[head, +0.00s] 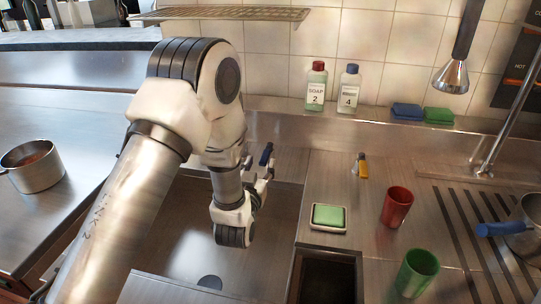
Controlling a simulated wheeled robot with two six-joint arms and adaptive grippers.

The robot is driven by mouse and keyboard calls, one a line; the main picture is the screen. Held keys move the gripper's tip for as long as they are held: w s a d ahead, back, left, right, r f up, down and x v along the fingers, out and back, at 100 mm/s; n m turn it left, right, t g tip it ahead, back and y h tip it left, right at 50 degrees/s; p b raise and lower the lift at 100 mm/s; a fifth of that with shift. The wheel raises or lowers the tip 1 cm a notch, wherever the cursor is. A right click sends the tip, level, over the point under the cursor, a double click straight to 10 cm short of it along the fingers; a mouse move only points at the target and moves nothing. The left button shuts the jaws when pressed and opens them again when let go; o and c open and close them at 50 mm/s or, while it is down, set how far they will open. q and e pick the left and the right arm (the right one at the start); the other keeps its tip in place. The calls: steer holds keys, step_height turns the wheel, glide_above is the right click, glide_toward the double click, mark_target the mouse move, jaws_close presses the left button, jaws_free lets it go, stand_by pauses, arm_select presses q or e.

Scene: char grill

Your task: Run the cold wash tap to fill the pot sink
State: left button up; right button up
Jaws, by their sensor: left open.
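The pot sink (185,252) is the large steel basin below my left arm, with a dark round drain at its bottom. No water shows in the part I see. My arm hides the spout and part of the sink. My right gripper is not in view.
A soap bottle (316,86) and a blue-capped bottle (348,88) stand on the back ledge. A green sponge in a dish (315,226), a red cup (397,206) and a green cup (416,272) stand right of the sink. A pot (33,167) sits left.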

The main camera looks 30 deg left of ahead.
mark_target(268, 149)
arm_select(q)
steer(key=shift+w+a+f+b, duration=0.1)
steer(key=shift+w+f+b, duration=0.2)
steer(key=shift+f, duration=0.35)
steer(key=p+x, duration=0.1)
steer(key=x, duration=0.6)
steer(key=shift+w+p, duration=0.25)
steer(key=shift+p, duration=0.15)
steer(key=shift+w+a, duration=0.1)
steer(key=shift+w, duration=0.1)
steer(key=shift+s, duration=0.1)
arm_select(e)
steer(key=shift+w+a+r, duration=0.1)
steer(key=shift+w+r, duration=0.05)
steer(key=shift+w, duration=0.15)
arm_select(q)
jaws_close()
